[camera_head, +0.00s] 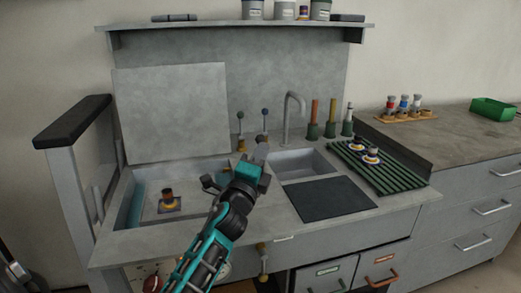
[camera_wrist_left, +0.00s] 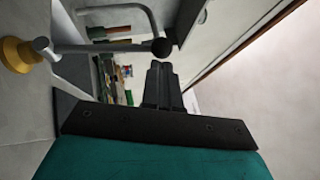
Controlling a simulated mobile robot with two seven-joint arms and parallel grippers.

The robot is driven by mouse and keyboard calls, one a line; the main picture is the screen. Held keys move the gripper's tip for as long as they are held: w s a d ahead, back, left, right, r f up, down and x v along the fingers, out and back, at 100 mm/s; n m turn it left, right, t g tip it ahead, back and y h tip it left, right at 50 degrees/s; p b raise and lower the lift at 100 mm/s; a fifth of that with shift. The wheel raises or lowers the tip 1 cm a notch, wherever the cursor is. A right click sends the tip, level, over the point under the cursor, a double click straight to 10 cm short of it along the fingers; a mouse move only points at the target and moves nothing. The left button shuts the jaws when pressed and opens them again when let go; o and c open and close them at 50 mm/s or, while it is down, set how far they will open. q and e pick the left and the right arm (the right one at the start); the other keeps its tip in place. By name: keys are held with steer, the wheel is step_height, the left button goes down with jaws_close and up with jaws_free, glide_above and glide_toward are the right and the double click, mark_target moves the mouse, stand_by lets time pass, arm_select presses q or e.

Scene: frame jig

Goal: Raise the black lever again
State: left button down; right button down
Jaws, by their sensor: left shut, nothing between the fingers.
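The black lever stands upright behind the basin, with a grey rod, a brass base and a dark ball knob (camera_head: 266,112). In the left wrist view its black knob (camera_wrist_left: 161,47) is close to my fingertips, and its rod runs sideways from the brass base. My left gripper (camera_head: 261,142) is shut and empty, in front of and below the knob; it also shows in the left wrist view (camera_wrist_left: 161,68). I cannot tell whether the fingers touch the lever. My right gripper is not in view.
A tap (camera_head: 289,115) and sink are to the right, then green-based holders and a green rack (camera_head: 385,178). An open bay with a dark-topped part (camera_head: 168,204) lies left, a tilted panel (camera_head: 170,110) behind it.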

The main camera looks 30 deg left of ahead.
arm_select(q)
steer(key=shift+a+r, duration=0.1)
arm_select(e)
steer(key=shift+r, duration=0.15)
